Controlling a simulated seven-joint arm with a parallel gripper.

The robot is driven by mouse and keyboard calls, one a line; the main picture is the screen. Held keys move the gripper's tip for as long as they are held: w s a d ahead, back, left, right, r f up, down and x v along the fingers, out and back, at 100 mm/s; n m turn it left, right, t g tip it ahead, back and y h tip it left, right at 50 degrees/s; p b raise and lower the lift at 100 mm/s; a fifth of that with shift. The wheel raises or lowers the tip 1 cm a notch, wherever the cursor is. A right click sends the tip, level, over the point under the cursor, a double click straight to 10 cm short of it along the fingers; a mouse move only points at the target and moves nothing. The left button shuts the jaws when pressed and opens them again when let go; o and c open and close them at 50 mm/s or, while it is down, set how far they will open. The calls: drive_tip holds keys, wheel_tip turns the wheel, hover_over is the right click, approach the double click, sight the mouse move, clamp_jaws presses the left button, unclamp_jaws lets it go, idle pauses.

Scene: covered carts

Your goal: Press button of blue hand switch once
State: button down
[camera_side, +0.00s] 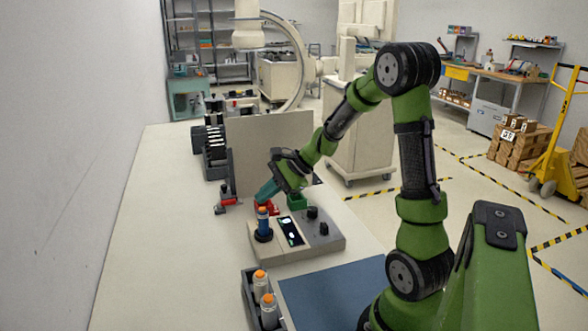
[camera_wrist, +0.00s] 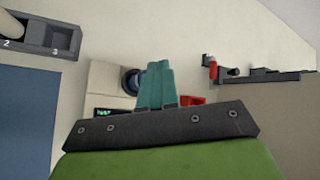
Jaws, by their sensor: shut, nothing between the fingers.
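The blue hand switch (camera_side: 263,221) stands upright in a dark round holder on the beige console (camera_side: 300,247) in the side view. Its top is orange. In the wrist view a blue round part at the console (camera_wrist: 131,80), likely the hand switch or its holder, shows just left of my fingertips and is partly hidden by them. My gripper (camera_side: 263,197) has teal fingers, shut and empty, pointing down close above the hand switch. The shut fingers also show in the wrist view (camera_wrist: 154,68). Whether they touch the switch I cannot tell.
The console also carries a lit display (camera_side: 290,231) and black knobs (camera_side: 318,221). Red and green parts (camera_side: 297,201) sit behind the switch. A grey upright panel (camera_side: 272,150) stands farther back. A rack with orange-topped bottles (camera_side: 260,285) and a blue mat (camera_side: 335,292) lie in front.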

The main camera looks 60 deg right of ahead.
drive_tip(key=shift+f, duration=0.15)
drive_tip(key=shift+f, duration=0.3)
drive_tip(key=shift+f, duration=0.4)
idle(0.6)
idle(0.3)
drive_tip(key=shift+r, duration=0.85)
wheel_tip(320, 180, up, 5)
idle(0.3)
idle(0.5)
